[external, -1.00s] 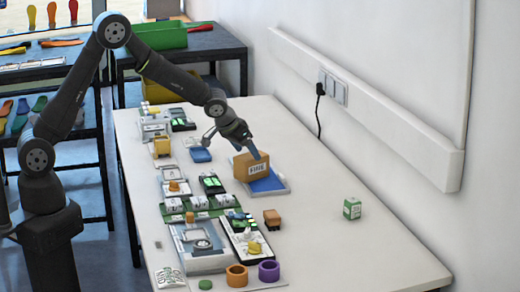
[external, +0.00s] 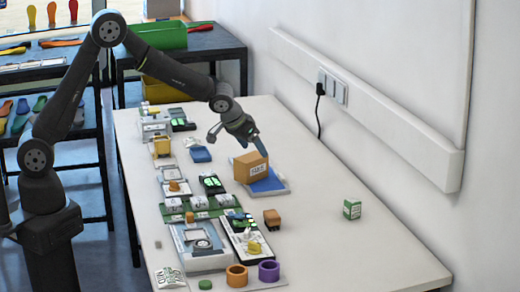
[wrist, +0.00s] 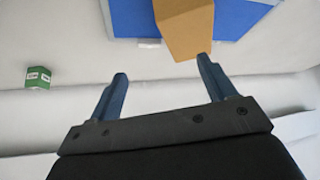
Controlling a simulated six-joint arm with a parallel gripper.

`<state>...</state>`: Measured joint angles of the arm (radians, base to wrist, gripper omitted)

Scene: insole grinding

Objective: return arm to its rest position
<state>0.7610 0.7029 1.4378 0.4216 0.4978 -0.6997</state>
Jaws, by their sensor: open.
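My gripper (external: 249,138) is above the white table, just above and behind the brown cardboard box (external: 250,167). In the wrist view its two blue fingers (wrist: 160,85) are spread apart with nothing between them. The box sits on a blue pad in a pale tray (external: 284,186). In the wrist view the box (wrist: 185,28) lies beyond the right fingertip, with the blue pad (wrist: 235,18) around it. The external view shows a visible gap between the fingers and the box.
A green and white small box (external: 352,209) stands alone at the right. Several devices and parts fill the table's left side, including an orange ring (external: 237,275) and a purple ring (external: 269,271). The wall with a rail (external: 400,130) borders the right. The table's right half is mostly clear.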

